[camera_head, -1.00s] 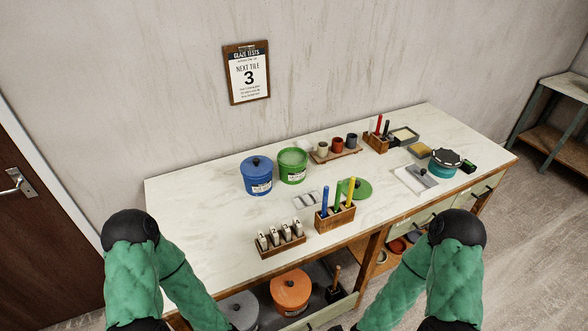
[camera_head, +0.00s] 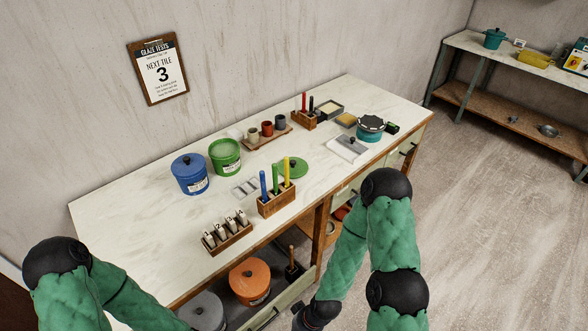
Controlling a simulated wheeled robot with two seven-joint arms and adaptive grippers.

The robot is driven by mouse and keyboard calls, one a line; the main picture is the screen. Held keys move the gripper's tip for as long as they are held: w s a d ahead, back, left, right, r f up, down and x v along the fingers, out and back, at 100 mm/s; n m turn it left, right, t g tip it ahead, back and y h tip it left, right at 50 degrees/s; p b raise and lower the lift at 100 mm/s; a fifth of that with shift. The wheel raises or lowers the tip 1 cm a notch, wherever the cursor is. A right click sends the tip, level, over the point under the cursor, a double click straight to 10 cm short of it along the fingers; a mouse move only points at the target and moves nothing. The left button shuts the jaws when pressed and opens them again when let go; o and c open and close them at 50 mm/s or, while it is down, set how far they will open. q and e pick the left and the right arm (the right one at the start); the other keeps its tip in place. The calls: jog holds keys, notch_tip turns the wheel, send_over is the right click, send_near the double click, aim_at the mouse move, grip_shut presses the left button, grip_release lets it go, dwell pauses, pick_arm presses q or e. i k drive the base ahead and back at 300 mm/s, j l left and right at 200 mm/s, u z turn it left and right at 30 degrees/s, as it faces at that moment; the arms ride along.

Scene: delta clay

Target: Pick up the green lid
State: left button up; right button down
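The green lid (camera_head: 292,168) lies flat on the workbench top, a round disc with a small dark knob. It is just behind the wooden holder (camera_head: 277,204) with blue, green and yellow tools, which hides part of its near edge. The green pot (camera_head: 225,158) stands behind and left of it and looks uncovered, with pale green inside. My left arm is at the lower left and my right arm at the lower right, both bent down. The fingers of both grippers are out of view below the bottom edge.
A blue lidded pot (camera_head: 190,174), a rack of white-labelled pieces (camera_head: 227,236), a cup tray (camera_head: 268,138) and a teal container (camera_head: 370,128) share the bench. Orange (camera_head: 250,280) and grey pots sit below. A shelf (camera_head: 520,110) stands at far right.

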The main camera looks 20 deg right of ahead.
aim_at(299, 167)
jog(key=u, duration=0.55)
jog(key=l+u, duration=0.65)
jog(key=l, duration=0.25)
jog(key=k+l+u, duration=0.15)
jog(key=l+u, duration=0.2)
jog(key=k+l+u, duration=0.1)
jog(key=l+u, duration=0.2)
jog(key=l, duration=0.15)
